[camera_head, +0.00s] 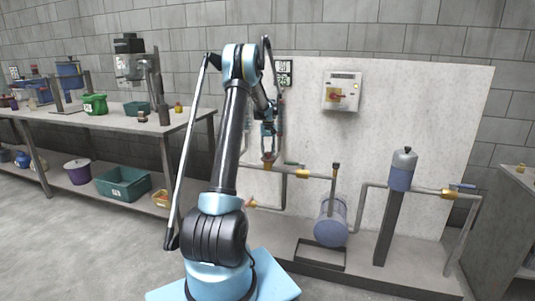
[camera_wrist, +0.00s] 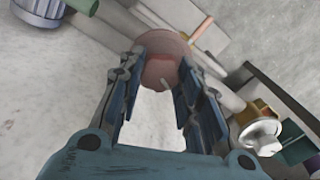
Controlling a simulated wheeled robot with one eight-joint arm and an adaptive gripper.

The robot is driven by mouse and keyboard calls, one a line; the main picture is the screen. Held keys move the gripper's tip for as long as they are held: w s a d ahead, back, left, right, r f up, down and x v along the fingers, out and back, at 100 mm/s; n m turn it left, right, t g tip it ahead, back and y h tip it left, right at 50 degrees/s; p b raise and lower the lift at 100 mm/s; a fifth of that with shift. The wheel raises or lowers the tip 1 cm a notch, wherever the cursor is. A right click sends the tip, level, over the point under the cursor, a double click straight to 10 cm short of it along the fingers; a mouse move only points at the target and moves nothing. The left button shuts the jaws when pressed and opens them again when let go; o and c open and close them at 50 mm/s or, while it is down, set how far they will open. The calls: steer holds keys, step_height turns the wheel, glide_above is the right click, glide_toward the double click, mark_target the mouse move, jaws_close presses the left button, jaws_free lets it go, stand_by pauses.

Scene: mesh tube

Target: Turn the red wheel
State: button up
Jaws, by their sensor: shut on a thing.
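The red wheel (camera_wrist: 164,44) is a round, pinkish-red disc at the top middle of the wrist view. My gripper (camera_wrist: 163,66) has its two fingers on either side of the wheel's near edge and is shut on it. The fingers hide parts of its sides. In the head view, my gripper (camera_head: 268,145) points down at the pipework in front of the pale panel. A small reddish-brown part of the wheel (camera_head: 268,160) shows just below it. How far the wheel is turned cannot be told.
Pipes (camera_head: 315,174) run along the panel (camera_head: 400,110) beside the wheel. A brass fitting (camera_wrist: 257,122) lies to its right in the wrist view. A switch box (camera_head: 341,91) hangs above. A blue tank (camera_head: 330,225) stands below. A cluttered workbench (camera_head: 100,119) is at left.

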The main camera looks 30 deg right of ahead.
steer(key=shift+a, duration=0.1)
steer(key=o, duration=1)
steer(key=shift+o, duration=0.2)
steer(key=shift+r, duration=0.1)
step_height(320, 180, up, 12)
steer(key=shift+w, duration=0.1)
